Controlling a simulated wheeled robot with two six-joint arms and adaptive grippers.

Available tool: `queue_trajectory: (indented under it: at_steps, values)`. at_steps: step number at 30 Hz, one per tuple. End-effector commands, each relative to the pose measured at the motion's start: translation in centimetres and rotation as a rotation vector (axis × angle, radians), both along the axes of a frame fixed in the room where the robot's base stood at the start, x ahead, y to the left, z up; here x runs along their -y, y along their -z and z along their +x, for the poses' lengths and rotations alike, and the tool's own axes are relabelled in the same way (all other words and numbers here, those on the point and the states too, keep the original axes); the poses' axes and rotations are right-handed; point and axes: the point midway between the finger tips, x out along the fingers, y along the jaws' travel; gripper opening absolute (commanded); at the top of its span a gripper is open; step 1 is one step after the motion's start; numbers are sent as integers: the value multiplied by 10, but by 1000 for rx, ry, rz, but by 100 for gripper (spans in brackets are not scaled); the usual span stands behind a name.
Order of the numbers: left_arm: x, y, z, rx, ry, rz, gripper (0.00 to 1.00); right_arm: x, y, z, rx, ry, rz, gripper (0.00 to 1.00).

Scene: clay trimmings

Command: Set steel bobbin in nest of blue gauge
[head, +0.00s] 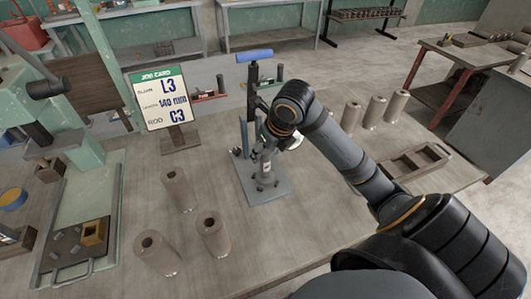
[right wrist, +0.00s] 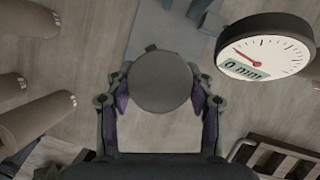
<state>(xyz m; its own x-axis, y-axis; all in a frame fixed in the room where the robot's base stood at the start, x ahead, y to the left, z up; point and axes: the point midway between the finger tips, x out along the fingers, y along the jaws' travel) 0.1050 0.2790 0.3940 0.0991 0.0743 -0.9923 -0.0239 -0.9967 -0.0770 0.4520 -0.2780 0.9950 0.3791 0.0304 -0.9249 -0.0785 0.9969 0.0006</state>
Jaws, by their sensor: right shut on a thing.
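The gauge stands mid-table in the head view, with a blue handle (head: 254,55), a dark upright and a blue-grey base plate (head: 282,191). Its round white dial (right wrist: 262,48) shows at upper right in the right wrist view, reading 0 mm. My right gripper (head: 266,158) is over the base plate. In the right wrist view its two fingers (right wrist: 162,98) are shut on the steel bobbin (right wrist: 162,80), whose round grey end faces the camera. The bobbin appears upright in front of the gauge's upright. The nest is hidden, and I cannot tell whether the bobbin touches it. My left gripper is not in view.
Several brown cylinders stand on the table, left (head: 212,235) and right (head: 375,111) of the gauge. A job card (head: 160,97) stands behind left. A wooden rack (head: 413,163) lies at right. A green press (head: 75,115) and tray (head: 60,259) are at far left.

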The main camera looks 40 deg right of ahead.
Motion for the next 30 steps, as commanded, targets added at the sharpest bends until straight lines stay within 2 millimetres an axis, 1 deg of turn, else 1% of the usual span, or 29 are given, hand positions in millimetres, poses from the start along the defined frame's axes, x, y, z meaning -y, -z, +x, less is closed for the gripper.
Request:
queue_trajectory:
  at_steps: [1,3,11,14,15,20,28,30]
  values:
    - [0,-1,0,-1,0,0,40,0,7,-1,-2,1,1,0]
    - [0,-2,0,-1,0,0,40,0,13,0,1,0,0,0]
    - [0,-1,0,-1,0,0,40,0,14,0,4,-1,-1,0]
    - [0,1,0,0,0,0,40,0,18,0,3,-1,0,0]
    - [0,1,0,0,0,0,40,0,18,0,2,-1,0,55]
    - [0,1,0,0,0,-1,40,0,17,0,2,0,-1,77]
    - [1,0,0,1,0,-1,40,0,17,0,2,0,-1,77]
    - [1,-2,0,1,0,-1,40,0,14,0,3,0,-1,77]
